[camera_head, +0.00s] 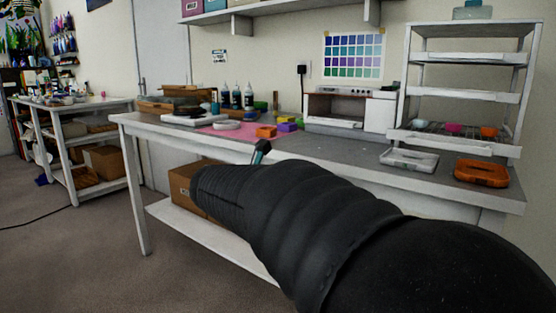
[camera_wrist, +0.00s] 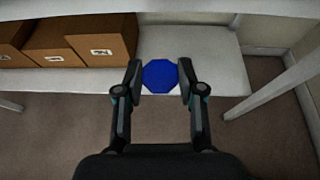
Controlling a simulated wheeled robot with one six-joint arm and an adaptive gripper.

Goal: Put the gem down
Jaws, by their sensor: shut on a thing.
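In the wrist view a flat blue gem (camera_wrist: 160,76) with an eight-sided outline sits between the two fingertips of my gripper (camera_wrist: 159,84). The fingers touch it on its left and right sides, so the gripper is shut on it. Behind the gem lies the white lower shelf of the workbench. In the head view my arm reaches toward the front edge of the workbench (camera_head: 330,155). Only a small part of my gripper (camera_head: 261,150) shows there, and the gem is hidden behind the arm.
Cardboard boxes (camera_wrist: 98,38) stand on the lower shelf (camera_wrist: 215,60) at left. On the worktop are a pink mat (camera_head: 215,132), orange block (camera_head: 266,132), grey tray (camera_head: 409,160) and orange tray (camera_head: 482,172). A white rack (camera_head: 452,95) stands at right. A bench leg (camera_wrist: 272,92) rises at right.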

